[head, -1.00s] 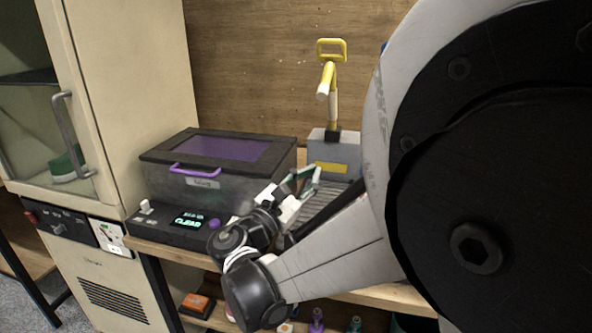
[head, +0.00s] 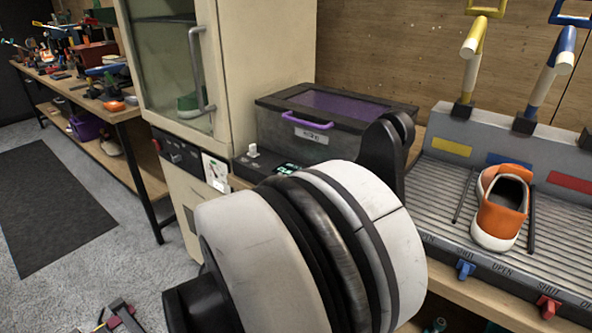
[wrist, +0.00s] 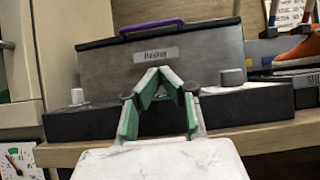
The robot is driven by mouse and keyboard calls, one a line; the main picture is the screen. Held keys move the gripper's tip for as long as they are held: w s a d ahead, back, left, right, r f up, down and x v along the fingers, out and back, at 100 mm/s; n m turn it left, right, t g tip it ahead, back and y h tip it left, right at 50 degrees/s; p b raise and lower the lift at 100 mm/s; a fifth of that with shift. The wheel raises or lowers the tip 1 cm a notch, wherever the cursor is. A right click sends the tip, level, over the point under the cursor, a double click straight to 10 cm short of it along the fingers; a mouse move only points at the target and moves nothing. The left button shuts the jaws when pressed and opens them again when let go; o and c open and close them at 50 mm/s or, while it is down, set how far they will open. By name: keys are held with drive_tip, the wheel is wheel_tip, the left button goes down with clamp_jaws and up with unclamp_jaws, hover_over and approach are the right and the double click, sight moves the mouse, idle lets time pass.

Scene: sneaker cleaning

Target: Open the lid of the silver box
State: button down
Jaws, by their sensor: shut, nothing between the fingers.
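The silver box (head: 325,139) stands against the back wall, right of the beige cabinet. Its dark lid with a purple window (head: 335,103) is shut. A purple handle (head: 306,121) sits on the lid's front edge; it also shows in the wrist view (wrist: 151,28). My gripper (wrist: 159,70) is shut and empty, with its green-lined fingers meeting at the tips. In the wrist view the tips appear in front of the box's front face, just below its label and below the handle, apart from the handle. In the head view my arm hides the gripper and part of the box's control base.
The beige cabinet (head: 262,59) with a glass door stands left of the box. To the right, a ridged grey station (head: 425,197) holds an orange sneaker (head: 501,209) between dark rods, with yellow and blue handles behind. A cluttered bench (head: 70,76) is far left.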

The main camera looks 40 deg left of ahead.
drive_tip(key=b+x, duration=0.1)
drive_tip(key=x, duration=0.7)
drive_tip(key=shift+d+f, duration=0.1)
drive_tip(key=r, duration=0.1)
drive_tip(key=w+r+b, duration=0.1)
drive_tip(key=r, duration=0.1)
drive_tip(key=shift+w+r, duration=0.15)
drive_tip(key=shift+r, duration=0.55)
drive_tip(key=shift+r, duration=0.1)
